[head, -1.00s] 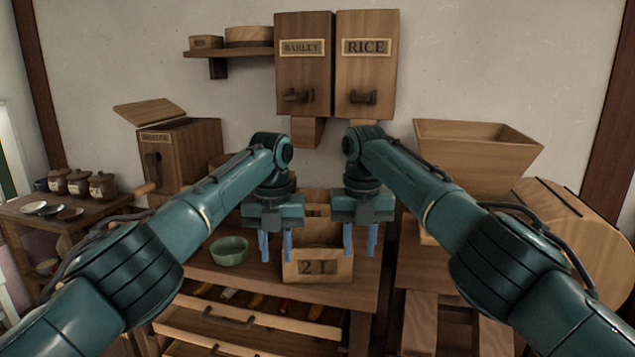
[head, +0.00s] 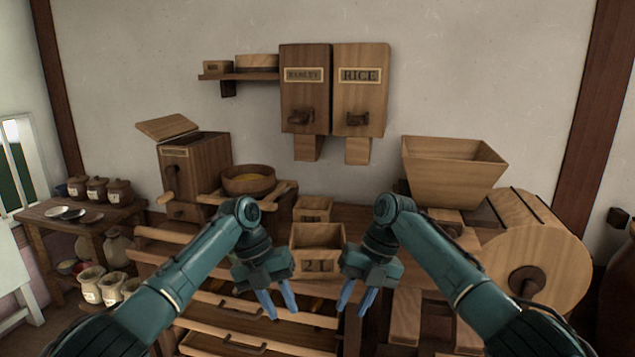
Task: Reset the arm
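My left gripper (head: 277,302) hangs in front of the wooden counter, left of the wooden box marked 2L (head: 318,264). Its blue fingers point down and are slightly apart, with nothing between them. My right gripper (head: 356,301) hangs to the right of the same box. Its fingers also point down, slightly apart and empty. Both arms reach in from the lower corners and bend down at the wrist in a near mirror pose. The green bowl is not visible in this view.
Dispensers marked BARLEY (head: 305,93) and RICE (head: 361,92) hang on the wall. A wooden hopper (head: 452,172) and a round wooden drum (head: 535,262) stand at right. A round sieve (head: 248,181) lies behind my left arm. Open drawers (head: 215,337) jut out below the counter. Jars (head: 97,190) stand on a side table.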

